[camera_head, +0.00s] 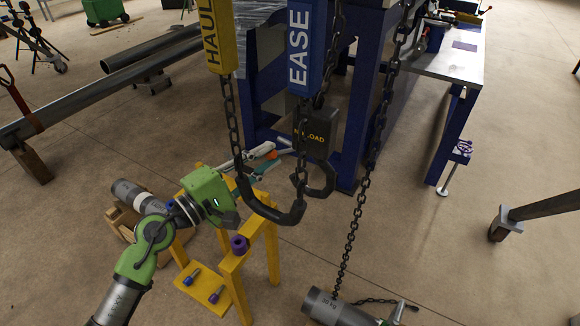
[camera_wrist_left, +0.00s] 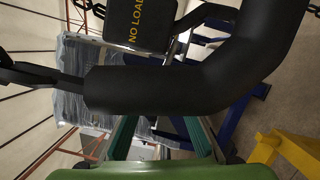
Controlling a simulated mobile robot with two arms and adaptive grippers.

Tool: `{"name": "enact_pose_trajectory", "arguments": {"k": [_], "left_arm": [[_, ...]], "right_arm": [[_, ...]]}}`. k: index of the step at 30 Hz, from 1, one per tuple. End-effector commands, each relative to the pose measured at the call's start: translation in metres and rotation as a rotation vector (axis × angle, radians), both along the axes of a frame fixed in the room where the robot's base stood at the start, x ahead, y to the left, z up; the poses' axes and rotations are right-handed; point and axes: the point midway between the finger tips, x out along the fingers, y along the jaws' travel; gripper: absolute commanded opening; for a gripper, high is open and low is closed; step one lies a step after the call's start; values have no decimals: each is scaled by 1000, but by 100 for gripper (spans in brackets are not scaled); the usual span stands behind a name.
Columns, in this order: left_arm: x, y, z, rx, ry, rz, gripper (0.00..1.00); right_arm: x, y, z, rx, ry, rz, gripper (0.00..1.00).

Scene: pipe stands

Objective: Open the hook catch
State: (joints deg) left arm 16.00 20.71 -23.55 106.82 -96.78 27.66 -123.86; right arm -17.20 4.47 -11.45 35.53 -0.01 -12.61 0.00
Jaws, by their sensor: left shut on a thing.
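A black hook (camera_head: 320,185) hangs under a block marked NO LOAD (camera_head: 316,130); the block also shows in the left wrist view (camera_wrist_left: 140,22). I cannot make out the catch clearly. A thick black U-shaped bar (camera_head: 270,208) hangs between two chains in front of the hook; it crosses the left wrist view (camera_wrist_left: 190,78). My left gripper (camera_head: 238,188) reaches in behind the bar's left side. Its teal fingers point away in the left wrist view (camera_wrist_left: 160,135), and the bar hides their ends. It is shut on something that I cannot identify. My right gripper is not in view.
A yellow HAUL tag (camera_head: 212,35) and a blue EASE tag (camera_head: 304,50) hang on the chains. A yellow stand (camera_head: 238,264) is just below the gripper. A blue bench frame (camera_head: 260,100) stands behind. A grey 30 KG cylinder (camera_head: 332,308) lies at the bottom.

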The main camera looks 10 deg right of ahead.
Motion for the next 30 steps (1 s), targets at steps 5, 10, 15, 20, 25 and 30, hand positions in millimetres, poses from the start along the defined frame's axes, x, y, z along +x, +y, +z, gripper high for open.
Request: {"name": "enact_pose_trajectory", "arguments": {"k": [5,10,15,20,25,30], "left_arm": [[-1,-1,-1,0,2,-3,7],[-2,-2,5,53,-38,-3,7],[-4,-5,15,179,-130,-3,7],[-6,-8,21,274,-198,-4,6],[-7,-9,22,328,-236,-4,6],[-7,-9,20,334,-240,-3,6]], "right_arm": [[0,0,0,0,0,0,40],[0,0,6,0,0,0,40],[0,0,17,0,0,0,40],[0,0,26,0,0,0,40],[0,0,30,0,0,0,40],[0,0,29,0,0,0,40]]}}
